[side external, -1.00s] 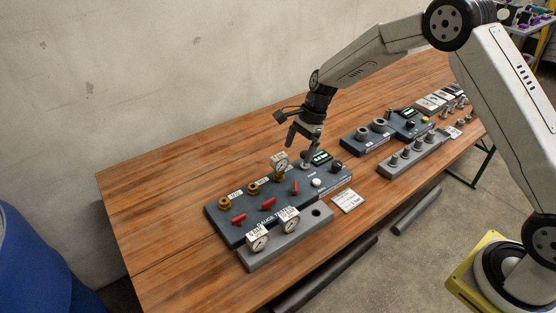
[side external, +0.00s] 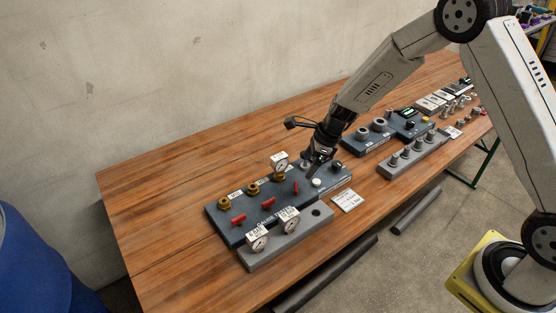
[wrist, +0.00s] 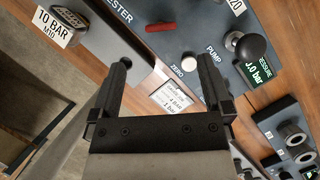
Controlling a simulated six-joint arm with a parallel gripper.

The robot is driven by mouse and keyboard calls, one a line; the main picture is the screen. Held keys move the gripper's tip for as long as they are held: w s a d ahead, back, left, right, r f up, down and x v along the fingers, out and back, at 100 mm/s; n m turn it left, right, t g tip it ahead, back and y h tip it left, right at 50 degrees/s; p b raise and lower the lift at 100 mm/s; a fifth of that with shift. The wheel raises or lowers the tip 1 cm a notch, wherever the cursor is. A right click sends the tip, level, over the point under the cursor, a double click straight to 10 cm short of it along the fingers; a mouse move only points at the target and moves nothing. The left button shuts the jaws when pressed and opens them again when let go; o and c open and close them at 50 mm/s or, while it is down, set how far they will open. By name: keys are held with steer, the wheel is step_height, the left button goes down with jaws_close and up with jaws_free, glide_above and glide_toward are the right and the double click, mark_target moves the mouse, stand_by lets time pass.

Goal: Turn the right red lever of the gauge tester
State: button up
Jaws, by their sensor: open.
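The gauge tester (side external: 228,229) is a blue-grey box on the wooden table, with several red levers on its top. The right red lever (side external: 295,188) stands upright in the side view, just left of the white button. In the wrist view the red lever (wrist: 160,27) lies crosswise near the top, ahead of the fingertips. My gripper (side external: 311,172) is tilted low over the right part of the tester, right of the lever and apart from it. In the wrist view my gripper (wrist: 166,62) has its two fingers wide apart with nothing between them.
A white zero button (wrist: 190,57) and a black pump knob (wrist: 250,46) sit near the lever. A gauge (side external: 279,163) stands upright behind it. A grey holder (side external: 262,256) with two gauges is in front. Another blue unit (side external: 357,145) stands right.

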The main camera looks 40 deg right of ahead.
mark_target(296, 186)
steer(key=shift+f, duration=0.65)
steer(key=shift+f, duration=0.1)
steer(key=shift+x, duration=3.75)
steer(key=c, duration=1.3)
